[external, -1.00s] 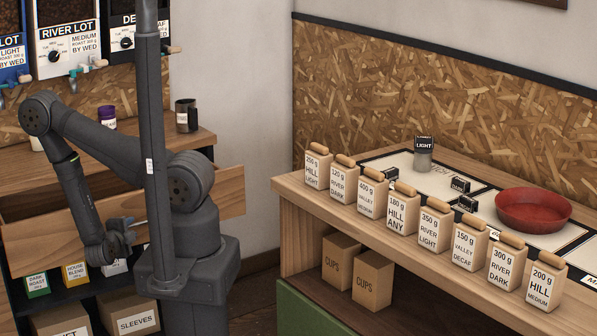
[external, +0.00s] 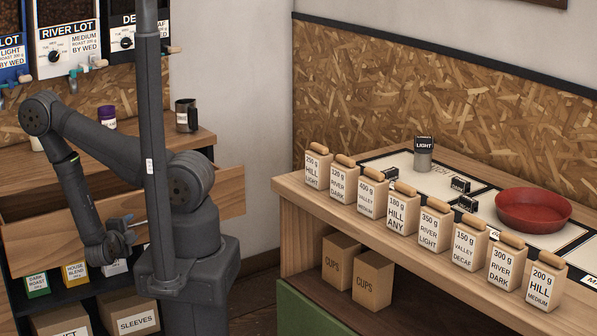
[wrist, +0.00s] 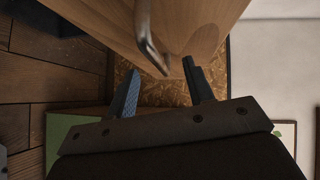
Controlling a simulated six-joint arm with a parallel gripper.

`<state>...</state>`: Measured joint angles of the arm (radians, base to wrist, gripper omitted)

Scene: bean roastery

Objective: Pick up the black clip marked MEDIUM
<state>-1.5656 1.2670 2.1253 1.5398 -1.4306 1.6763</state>
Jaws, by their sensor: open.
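Small black clips stand on the right-hand counter in the external view: one at the back left (external: 391,174), one near the middle (external: 460,185) and one just in front of it (external: 467,203). Their markings are too small to read, so I cannot tell which says MEDIUM. My gripper (external: 122,228) is far from them, at the wooden drawer front on the left. In the wrist view my gripper (wrist: 160,88) is open and empty, with a curved metal handle (wrist: 148,40) just ahead of its fingers. No clip shows in the wrist view.
The left bench's drawer (external: 200,195) stands open; its inside is mostly hidden. A row of labelled bags (external: 435,228) lines the right counter's front edge. A red bowl (external: 533,212) and a canister marked LIGHT (external: 423,158) stand behind them.

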